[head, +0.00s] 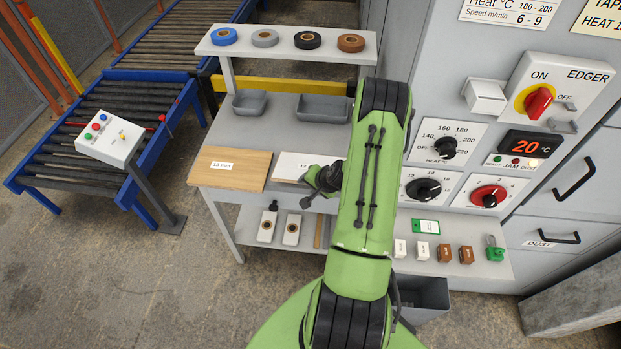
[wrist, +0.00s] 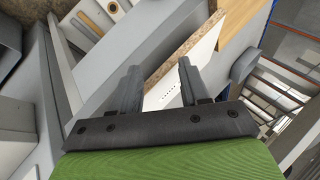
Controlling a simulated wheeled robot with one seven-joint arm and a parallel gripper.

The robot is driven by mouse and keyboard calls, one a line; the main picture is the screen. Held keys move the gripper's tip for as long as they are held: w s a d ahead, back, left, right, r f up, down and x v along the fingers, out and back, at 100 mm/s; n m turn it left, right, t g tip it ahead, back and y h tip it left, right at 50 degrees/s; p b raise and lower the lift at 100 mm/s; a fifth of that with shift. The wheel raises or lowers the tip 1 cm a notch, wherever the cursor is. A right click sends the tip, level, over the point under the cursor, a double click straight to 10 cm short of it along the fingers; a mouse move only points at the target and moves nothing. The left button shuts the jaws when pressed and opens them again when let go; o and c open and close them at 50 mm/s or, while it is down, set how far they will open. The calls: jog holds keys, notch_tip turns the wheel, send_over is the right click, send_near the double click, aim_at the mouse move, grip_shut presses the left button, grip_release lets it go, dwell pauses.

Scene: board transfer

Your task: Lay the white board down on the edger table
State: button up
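The white board (head: 292,166) lies on the grey table in the head view, right of the wood-coloured board, its right part hidden behind my arm. In the wrist view the white board (wrist: 205,62) shows its white face and a brown chipboard edge. My gripper (head: 314,186) is at the board's near side. In the wrist view my gripper (wrist: 158,86) has its fingers apart, with the board's edge running between them and a wide gap. The edger (head: 540,95) is the grey machine at the right; I cannot tell which surface is its table.
A wood-coloured board (head: 232,168) marked 18 mm lies at left. Tape rolls (head: 308,40) stand on the upper shelf and grey bins (head: 324,108) below it. Small white and brown blocks (head: 445,252) sit on a low ledge. A roller conveyor (head: 110,125) stands at far left.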

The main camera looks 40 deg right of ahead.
jog(key=shift+s+r+g+p, duration=0.1)
jog(key=shift+r+g+p, duration=0.05)
jog(key=shift+g+p, duration=0.6)
jog(key=shift+s+a+r, duration=0.1)
jog(key=shift+s+r, duration=0.2)
jog(key=shift+s, duration=0.5)
jog(key=shift+s+r, duration=0.3)
jog(key=shift+s, duration=0.45)
jog(key=o, duration=0.6)
jog(key=shift+c, duration=0.2)
notch_tip(320, 180, up, 8)
jog(key=s+p, duration=0.1)
jog(key=p, duration=0.3)
jog(key=shift+s+f, duration=0.2)
